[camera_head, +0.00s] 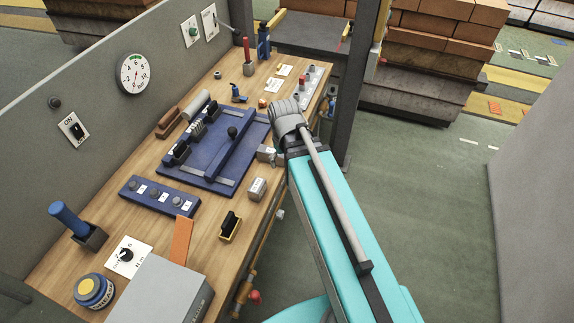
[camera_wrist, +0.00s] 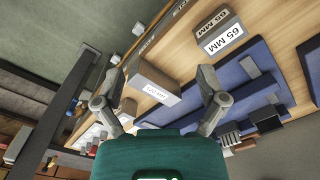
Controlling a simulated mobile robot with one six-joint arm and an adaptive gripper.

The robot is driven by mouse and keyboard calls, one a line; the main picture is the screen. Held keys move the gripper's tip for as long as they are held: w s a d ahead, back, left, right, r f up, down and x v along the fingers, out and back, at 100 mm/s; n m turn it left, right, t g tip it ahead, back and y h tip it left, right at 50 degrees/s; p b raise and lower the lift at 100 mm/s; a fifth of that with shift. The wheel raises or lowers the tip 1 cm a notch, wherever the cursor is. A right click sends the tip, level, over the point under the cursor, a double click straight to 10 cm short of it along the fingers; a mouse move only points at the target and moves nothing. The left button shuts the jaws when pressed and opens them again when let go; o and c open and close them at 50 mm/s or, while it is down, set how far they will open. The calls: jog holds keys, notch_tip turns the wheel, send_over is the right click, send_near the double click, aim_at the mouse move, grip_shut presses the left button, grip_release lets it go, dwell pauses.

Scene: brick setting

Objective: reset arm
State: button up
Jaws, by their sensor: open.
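My gripper (camera_wrist: 160,78) shows in the wrist view with its two fingers spread wide apart. A grey-brown block with a white label (camera_wrist: 155,85) appears between the fingers, with a gap to each finger; I cannot tell its distance from them. Another labelled block, reading 65 MM (camera_wrist: 222,38), lies on the wooden bench beyond. In the head view my turquoise arm reaches from the lower right to the bench's right edge.
The wooden bench (camera_head: 108,216) holds a blue fixture plate (camera_head: 203,174), a blue knob panel (camera_head: 157,195), small blocks (camera_head: 257,188) and a grey box (camera_head: 160,292). A dark post (camera_head: 352,100) rises close behind my arm. Green floor (camera_head: 420,185) to the right is clear.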

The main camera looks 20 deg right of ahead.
jog(key=shift+s+m, duration=0.8)
jog(key=shift+s, duration=0.4)
dwell(0.4)
